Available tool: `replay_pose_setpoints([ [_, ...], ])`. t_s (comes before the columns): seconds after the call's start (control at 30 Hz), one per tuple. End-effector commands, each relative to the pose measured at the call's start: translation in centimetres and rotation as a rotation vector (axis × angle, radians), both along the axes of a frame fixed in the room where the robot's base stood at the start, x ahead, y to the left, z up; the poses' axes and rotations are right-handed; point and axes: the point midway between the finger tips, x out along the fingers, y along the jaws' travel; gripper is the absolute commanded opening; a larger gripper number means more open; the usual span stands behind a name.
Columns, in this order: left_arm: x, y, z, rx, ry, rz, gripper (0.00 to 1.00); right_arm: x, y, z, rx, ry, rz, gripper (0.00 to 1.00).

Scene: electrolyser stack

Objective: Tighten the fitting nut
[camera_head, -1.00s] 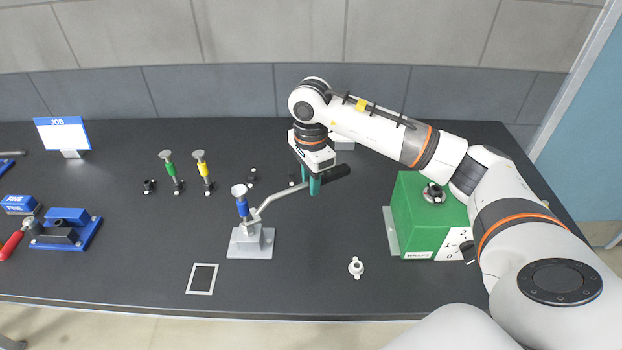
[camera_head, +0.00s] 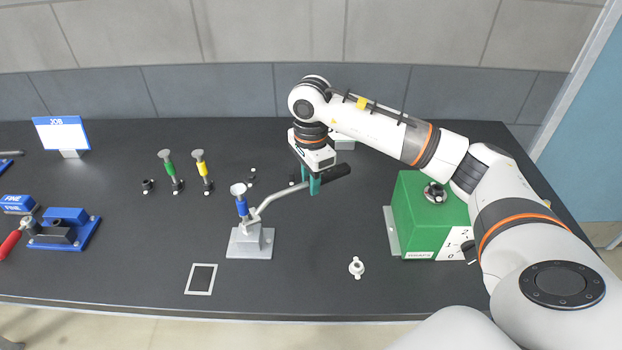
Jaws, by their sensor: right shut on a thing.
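A grey metal block (camera_head: 250,243) stands on the table with a blue-banded fitting (camera_head: 242,207) upright in it, topped by a pale round cap. A wrench (camera_head: 285,193) with a bent grey shaft and black handle reaches from the fitting's lower part up to the right. Its jaw is at the fitting; the nut itself is too small to make out. My right gripper (camera_head: 314,184), with teal fingers, is shut on the wrench near its black handle. My left gripper is not in view.
Green and yellow fittings (camera_head: 201,170) stand at the back left. A green box with a dial (camera_head: 415,222) stands right of the wrench. A small white part (camera_head: 356,267) and a framed dark plate (camera_head: 201,279) lie in front. A blue vise (camera_head: 66,230) is at the left.

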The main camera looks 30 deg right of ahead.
Motion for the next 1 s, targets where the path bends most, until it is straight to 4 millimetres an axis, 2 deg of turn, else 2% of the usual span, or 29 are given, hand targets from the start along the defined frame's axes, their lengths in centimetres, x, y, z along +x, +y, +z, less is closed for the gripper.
replay_pose_setpoints([
  [0.27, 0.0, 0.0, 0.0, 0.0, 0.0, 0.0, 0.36, 0.0, 0.0, 0.0, 0.0, -0.002, 0.0, 0.0],
  [1.0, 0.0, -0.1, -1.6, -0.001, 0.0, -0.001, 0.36, 0.0, 0.0, -1.8, 0.0, -0.002, 0.0, 0.0],
])
